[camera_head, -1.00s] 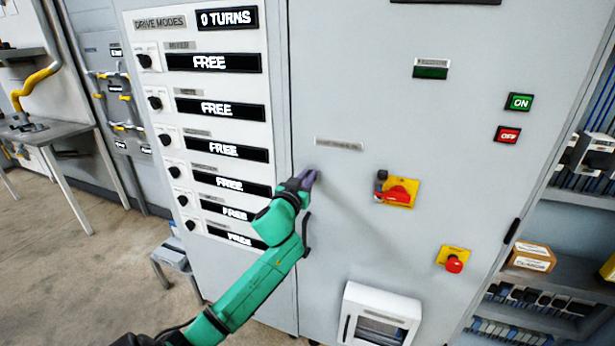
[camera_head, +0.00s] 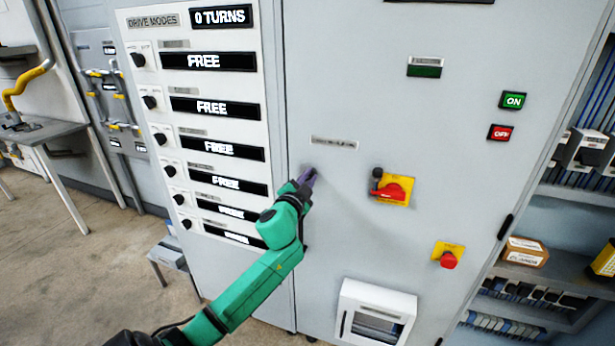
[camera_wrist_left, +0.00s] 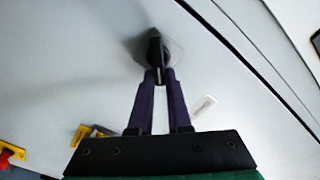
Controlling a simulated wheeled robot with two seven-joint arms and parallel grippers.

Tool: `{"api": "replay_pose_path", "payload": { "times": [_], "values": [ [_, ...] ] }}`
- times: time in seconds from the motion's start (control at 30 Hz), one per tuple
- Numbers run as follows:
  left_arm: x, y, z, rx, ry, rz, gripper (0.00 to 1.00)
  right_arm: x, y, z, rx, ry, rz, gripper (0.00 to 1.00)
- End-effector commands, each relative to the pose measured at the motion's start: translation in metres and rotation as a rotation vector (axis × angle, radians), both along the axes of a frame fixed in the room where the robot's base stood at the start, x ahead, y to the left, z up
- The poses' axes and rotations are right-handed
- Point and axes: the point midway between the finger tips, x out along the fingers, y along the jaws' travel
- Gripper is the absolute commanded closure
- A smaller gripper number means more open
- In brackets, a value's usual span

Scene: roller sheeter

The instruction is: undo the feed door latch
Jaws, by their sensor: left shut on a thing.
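My left gripper (camera_head: 309,178) is at the front of the grey cabinet (camera_head: 370,255), left of the red and yellow rotary switch. In the left wrist view its purple fingers (camera_wrist_left: 160,80) are closed on a small black knob (camera_wrist_left: 155,46) on the cabinet face. Only the knob's near end is between the fingertips. In the head view the fingers and wrist mostly hide the knob. A small grey label plate (camera_head: 333,142) is above it, its text too blurred to read. I cannot read any feed door marking. My right gripper is not in view.
A drive modes panel (camera_head: 197,120) with several knobs is at left. The red and yellow switch (camera_head: 393,189), ON button (camera_head: 513,100), OFF button (camera_head: 501,132) and a red stop button (camera_head: 448,259) are at right. A white box (camera_head: 377,312) sits below.

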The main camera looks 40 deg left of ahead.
Motion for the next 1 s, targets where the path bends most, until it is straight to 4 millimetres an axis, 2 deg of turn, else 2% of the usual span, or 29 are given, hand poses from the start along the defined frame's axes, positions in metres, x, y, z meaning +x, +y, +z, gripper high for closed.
{"api": "replay_pose_path", "payload": {
  "times": [0.6,1.0],
  "values": [
    [0.001,-0.005,-0.012,0.513,0.183,-0.001,1.0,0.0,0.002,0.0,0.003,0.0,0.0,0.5],
    [0.001,-0.004,-0.015,0.67,0.238,0.001,1.0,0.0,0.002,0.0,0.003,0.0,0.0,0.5]
  ]
}}
